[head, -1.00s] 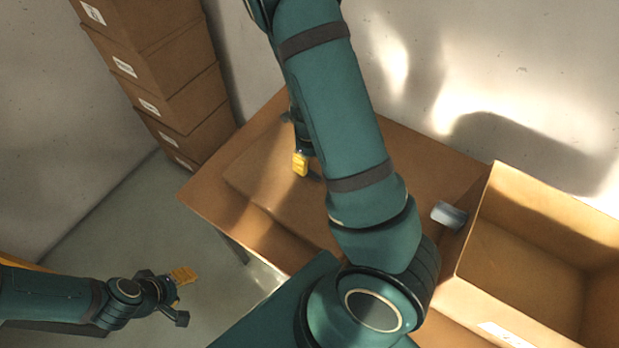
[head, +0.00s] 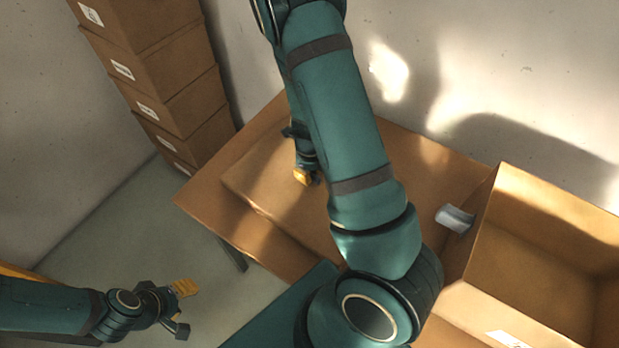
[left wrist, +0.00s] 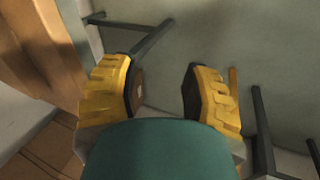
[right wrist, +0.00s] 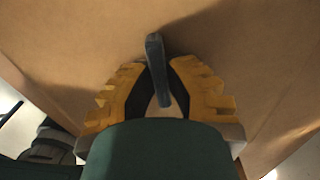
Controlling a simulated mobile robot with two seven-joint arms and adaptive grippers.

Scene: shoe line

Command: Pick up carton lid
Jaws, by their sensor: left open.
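The carton lid (head: 255,185) is a flat brown cardboard piece lying on the brown table. My right arm hides much of it in the head view. My right gripper (head: 303,178) points down at the lid. In the right wrist view its yellow fingers are close together on both sides of a dark grey upright handle (right wrist: 157,65) on the cardboard surface (right wrist: 85,45). I cannot tell whether both pads touch the handle. My left gripper (head: 182,307) is open and empty, off to the left of the table; its spread fingers also show in the left wrist view (left wrist: 162,85).
An open carton (head: 545,230) stands to the right on the table, with a small grey object (head: 455,218) beside it. A stack of closed boxes (head: 165,90) stands at the back left. The table edge (head: 205,215) and open floor lie to the left.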

